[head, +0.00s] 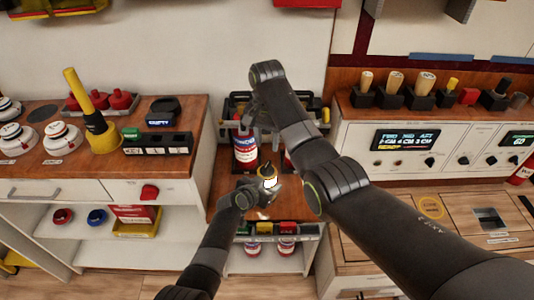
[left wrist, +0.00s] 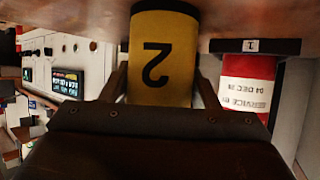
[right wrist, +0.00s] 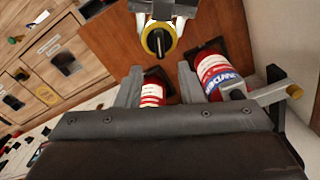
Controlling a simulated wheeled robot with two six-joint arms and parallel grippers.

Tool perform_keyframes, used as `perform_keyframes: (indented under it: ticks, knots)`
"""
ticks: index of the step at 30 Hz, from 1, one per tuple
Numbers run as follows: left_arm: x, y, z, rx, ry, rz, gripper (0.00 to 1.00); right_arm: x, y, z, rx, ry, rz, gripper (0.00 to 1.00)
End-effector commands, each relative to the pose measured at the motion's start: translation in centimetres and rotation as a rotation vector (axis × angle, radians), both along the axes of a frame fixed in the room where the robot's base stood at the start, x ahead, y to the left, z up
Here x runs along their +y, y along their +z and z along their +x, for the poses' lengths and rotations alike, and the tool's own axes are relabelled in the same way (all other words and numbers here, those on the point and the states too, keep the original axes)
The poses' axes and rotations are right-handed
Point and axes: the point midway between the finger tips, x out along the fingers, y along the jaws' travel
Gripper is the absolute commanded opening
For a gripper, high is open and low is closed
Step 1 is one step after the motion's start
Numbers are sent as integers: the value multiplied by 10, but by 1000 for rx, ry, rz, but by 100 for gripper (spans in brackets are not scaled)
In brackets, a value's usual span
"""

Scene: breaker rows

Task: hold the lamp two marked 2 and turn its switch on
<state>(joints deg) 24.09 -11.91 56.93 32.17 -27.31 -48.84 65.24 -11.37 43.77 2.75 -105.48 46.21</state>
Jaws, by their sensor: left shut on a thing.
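The yellow lamp marked 2 (left wrist: 163,30) is between the fingers of my left gripper (left wrist: 160,85), which is shut on it; the black 2 reads upside down there. In the head view the lamp (head: 268,172) is held above the wooden shelf, at my left gripper (head: 256,190). Its end with a black switch knob (right wrist: 157,41) faces the right wrist camera. Whether the lamp is lit is unclear. My right gripper (right wrist: 160,70) is open and empty, its fingers apart, with the knob just beyond the fingertips. In the head view it (head: 262,120) is partly hidden by my arm.
A red and white canister (head: 244,150) stands behind the lamp, and a second one is partly hidden by my arm. A rack of coloured blocks (head: 285,229) lies below. Counters with a yellow-handled tool (head: 90,110) and a dial panel (head: 405,140) flank the shelf.

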Motion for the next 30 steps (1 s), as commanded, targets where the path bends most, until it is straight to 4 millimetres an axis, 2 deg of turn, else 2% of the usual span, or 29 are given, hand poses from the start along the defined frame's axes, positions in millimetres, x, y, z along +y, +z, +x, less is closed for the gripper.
perform_keyframes:
  ticks: [3,8,26,27,30]
  knots:
    - [0,1,1,-3,1,-1,11,0,20,1,-3,-1,0,35]
    - [0,1,1,-3,1,-1,11,0,34,0,-1,-2,0,35]
    - [0,1,1,-3,0,0,11,0,37,0,0,-1,0,35]
    - [0,2,1,-3,0,0,59,0,37,0,0,-1,0,35]
    - [0,1,1,-2,0,0,72,0,37,0,0,-1,0,35]
